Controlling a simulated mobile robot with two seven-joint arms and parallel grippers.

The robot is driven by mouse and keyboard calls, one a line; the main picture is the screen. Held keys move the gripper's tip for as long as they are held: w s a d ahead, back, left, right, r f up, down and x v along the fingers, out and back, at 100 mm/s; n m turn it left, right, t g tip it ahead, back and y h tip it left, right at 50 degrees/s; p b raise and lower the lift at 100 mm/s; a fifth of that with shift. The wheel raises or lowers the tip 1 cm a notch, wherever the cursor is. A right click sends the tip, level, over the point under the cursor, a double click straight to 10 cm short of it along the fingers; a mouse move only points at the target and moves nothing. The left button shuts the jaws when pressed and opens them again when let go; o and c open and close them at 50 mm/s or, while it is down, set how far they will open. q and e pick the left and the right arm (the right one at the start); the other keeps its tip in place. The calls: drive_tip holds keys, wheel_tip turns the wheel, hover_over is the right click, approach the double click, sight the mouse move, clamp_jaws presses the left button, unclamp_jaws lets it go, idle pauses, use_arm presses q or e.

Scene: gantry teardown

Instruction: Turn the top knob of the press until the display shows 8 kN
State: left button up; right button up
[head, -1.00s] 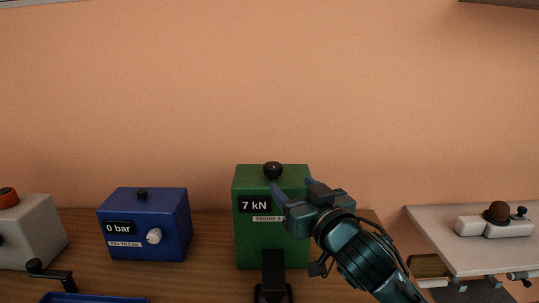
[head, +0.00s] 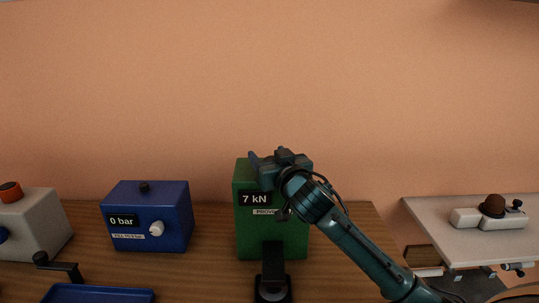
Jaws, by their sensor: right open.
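The press is a green box (head: 252,235) standing on the wooden bench in the head view. Its display (head: 256,198) on the upper front reads 7 kN. The label (head: 266,212) below the display is partly covered by my arm. My right gripper (head: 268,158) is open at the top of the press, where its black top knob is. The gripper hides the knob, so I cannot tell whether the fingers are around it or touching it. My left gripper is not in view.
A blue box (head: 122,190) with a 0 bar display and a white knob stands left. A grey box (head: 40,210) with an orange button stands farther left. A blue tray (head: 97,295) lies in front. A pale side table (head: 455,240) is at the right.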

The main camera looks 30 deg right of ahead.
drive_tip(key=c, duration=1)
drive_tip(key=shift+m+h, duration=0.4)
drive_tip(key=shift+h, duration=0.3)
drive_tip(key=o, duration=1)
